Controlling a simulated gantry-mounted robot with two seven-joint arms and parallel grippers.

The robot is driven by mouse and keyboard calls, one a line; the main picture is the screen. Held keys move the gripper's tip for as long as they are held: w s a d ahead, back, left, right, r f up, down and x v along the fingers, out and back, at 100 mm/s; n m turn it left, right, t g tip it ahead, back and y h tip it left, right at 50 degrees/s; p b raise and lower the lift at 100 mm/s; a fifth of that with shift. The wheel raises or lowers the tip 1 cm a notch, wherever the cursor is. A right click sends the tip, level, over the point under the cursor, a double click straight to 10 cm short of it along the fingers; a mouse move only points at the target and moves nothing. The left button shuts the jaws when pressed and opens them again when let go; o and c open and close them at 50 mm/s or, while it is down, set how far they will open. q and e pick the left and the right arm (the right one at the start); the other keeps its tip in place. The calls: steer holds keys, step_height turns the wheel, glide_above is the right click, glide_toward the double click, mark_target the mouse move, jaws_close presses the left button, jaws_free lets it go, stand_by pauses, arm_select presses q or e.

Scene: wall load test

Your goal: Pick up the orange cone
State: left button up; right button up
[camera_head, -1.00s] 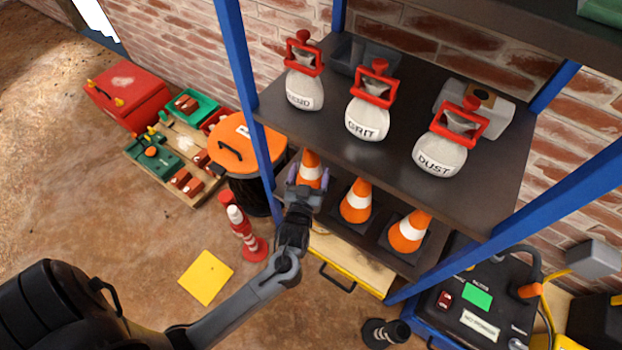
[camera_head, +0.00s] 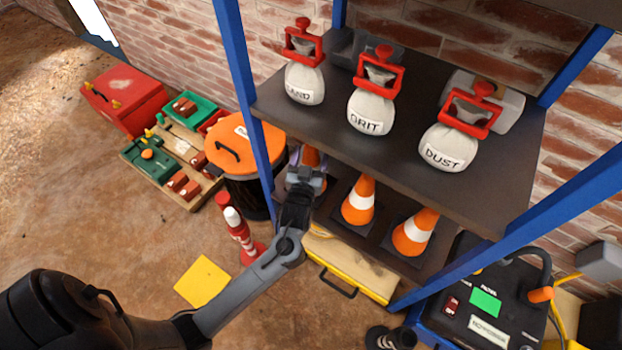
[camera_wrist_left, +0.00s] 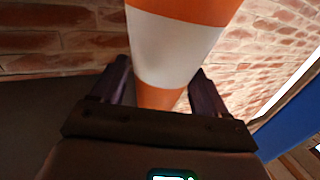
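Several orange cones with white bands stand on the lower shelf of the blue-framed rack. The left cone (camera_head: 311,156) is mostly hidden behind my left gripper (camera_head: 308,170). The middle cone (camera_head: 359,200) and the right cone (camera_head: 415,232) stand clear to its right. In the left wrist view, the left cone (camera_wrist_left: 178,48) lies between the two dark fingers of my left gripper (camera_wrist_left: 160,80), with narrow gaps seeming to show beside it. The fingers are apart. I cannot tell whether either touches the cone. My right gripper is not in view.
The upper shelf (camera_head: 330,135) hangs above the cones and carries several labelled white bags. A blue post (camera_head: 243,90) rises just left of my gripper. An orange-lidded drum (camera_head: 245,150) and a red-white post (camera_head: 240,235) stand left. A yellow drawer (camera_head: 350,275) is below.

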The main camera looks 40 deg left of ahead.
arm_select(q)
jaws_close()
steer(key=shift+r, duration=0.1)
steer(key=shift+r, duration=0.1)
